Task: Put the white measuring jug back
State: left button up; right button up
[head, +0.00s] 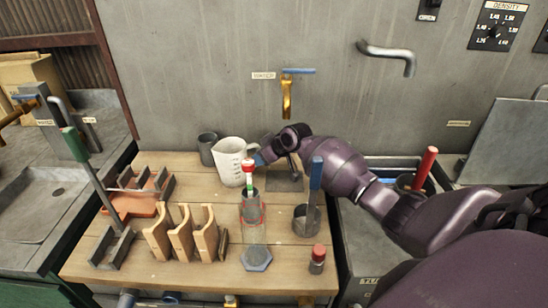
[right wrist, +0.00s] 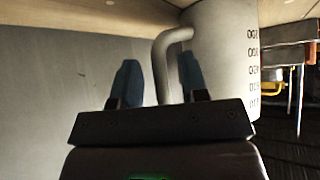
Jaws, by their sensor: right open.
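The white measuring jug (head: 230,161) stands upright at the back of the wooden table, beside a grey metal cup. My right gripper (head: 259,158) is at the jug's right side, at its handle. In the right wrist view the jug (right wrist: 222,45) appears upside down, with dark graduation numbers on its wall. Its curved handle (right wrist: 161,65) passes between the blue fingertips of the open right gripper (right wrist: 157,82). Gaps show between the handle and the fingers. My left gripper is not in view.
The grey cup (head: 207,149) stands left of the jug. In front are a clear cylinder with a red-and-white float (head: 248,173), a blue-handled ladle (head: 309,210), a wooden rack (head: 182,238) and a red-capped bottle (head: 317,260). A brass tap (head: 287,95) is on the wall above.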

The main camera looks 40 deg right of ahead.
jog(key=s+d+r+p, duration=0.1)
jog(key=s+d+p, duration=0.1)
jog(key=s+p, duration=0.2)
jog(key=s+d+r+p, duration=0.2)
jog(key=s+p, duration=0.3)
jog(key=s, duration=0.5)
jog(key=shift+s+d+r, duration=0.3)
jog(key=shift+s+d, duration=0.05)
jog(key=shift+d, duration=0.25)
